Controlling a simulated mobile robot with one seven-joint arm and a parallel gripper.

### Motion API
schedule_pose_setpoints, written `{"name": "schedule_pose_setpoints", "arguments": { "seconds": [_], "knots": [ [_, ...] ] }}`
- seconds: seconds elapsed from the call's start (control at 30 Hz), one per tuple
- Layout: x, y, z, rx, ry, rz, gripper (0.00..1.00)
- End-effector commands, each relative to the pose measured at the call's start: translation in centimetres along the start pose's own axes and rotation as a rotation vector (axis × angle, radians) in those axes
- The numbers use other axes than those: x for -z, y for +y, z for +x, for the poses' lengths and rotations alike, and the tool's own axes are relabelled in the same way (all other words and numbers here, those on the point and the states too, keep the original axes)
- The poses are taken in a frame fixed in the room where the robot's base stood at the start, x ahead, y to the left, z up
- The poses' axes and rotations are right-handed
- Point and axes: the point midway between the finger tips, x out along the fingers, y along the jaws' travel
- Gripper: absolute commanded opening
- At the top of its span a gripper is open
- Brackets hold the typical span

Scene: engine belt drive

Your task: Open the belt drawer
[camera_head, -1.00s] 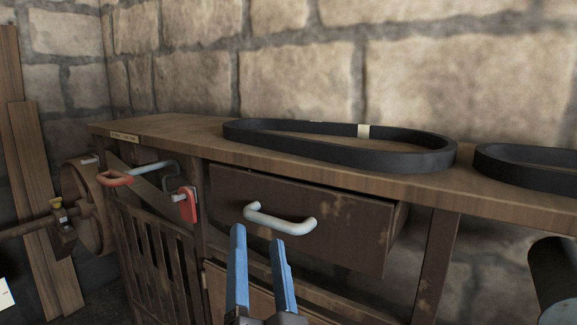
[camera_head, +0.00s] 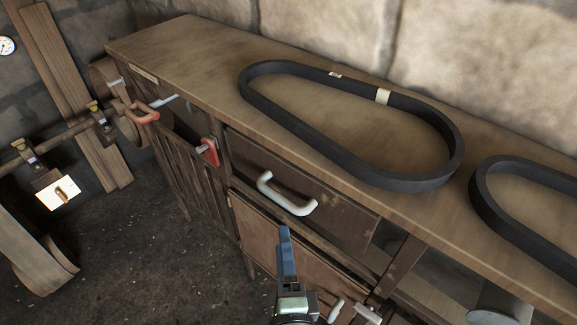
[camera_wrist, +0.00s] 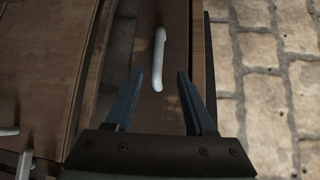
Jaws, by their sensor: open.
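The belt drawer (camera_head: 335,208) is a brown, worn wooden drawer under the bench top, with a pale curved bar handle (camera_head: 287,194). Whether it stands slightly out is hard to tell. My gripper (camera_head: 285,230) is just below and in front of the handle in the head view, with blue fingers; one finger mostly hides the other. In the wrist view my gripper (camera_wrist: 161,74) is open, and the handle (camera_wrist: 159,58) lies lengthwise in line with the gap between the fingertips, mostly beyond them. I see no contact. The drawer front (camera_wrist: 178,40) is behind the handle.
Black belts lie on the bench top (camera_head: 190,50), one large loop (camera_head: 420,183) above the drawer. Red handles (camera_head: 210,152) stick out at the left. A cabinet panel (camera_head: 265,235) is below the drawer. Open floor (camera_head: 150,240) lies to the left.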

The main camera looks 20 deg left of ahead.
Motion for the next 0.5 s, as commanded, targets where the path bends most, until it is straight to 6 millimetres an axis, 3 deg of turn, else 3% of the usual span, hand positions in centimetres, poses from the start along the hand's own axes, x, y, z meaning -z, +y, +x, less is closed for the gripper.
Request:
{"name": "schedule_pose_setpoints", "arguments": {
  "seconds": [0.23,0.5],
  "knots": [
    [-0.1,0.1,0.7,-0.011,-0.001,0.025,0.55],
    [-0.1,0.0,5.2,-0.011,-0.002,0.023,0.55]
  ]
}}
